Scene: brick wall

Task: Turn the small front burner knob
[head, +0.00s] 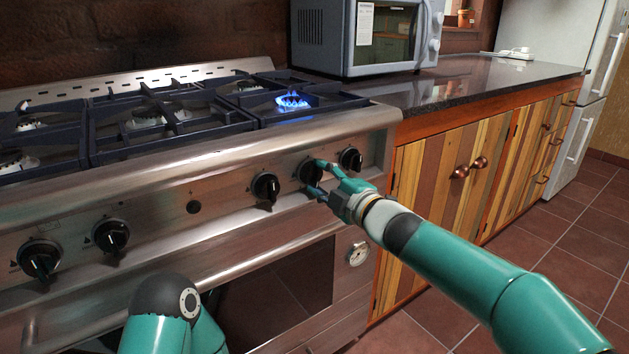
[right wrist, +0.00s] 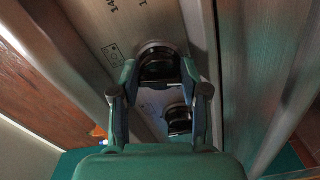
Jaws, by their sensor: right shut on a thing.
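My right gripper (head: 318,178) is at the stove's front panel, its fingers on either side of a black knob (head: 308,171), the second from the right. In the right wrist view this knob (right wrist: 158,66) sits between the two fingertips of my right gripper (right wrist: 160,82), shut on it. Another black knob (right wrist: 179,120) shows nearer the palm. In the head view the rightmost knob (head: 350,159) stands free just beside the gripper, and another knob (head: 265,186) is to its left. The gripped knob's pointer is hidden. My left gripper is out of view.
A blue flame (head: 292,100) burns on the right-hand burner under black grates (head: 150,118). More knobs (head: 111,236) are at the left. The oven handle rail (head: 240,262) runs below the panel. A microwave (head: 370,38) stands on the dark counter (head: 450,82).

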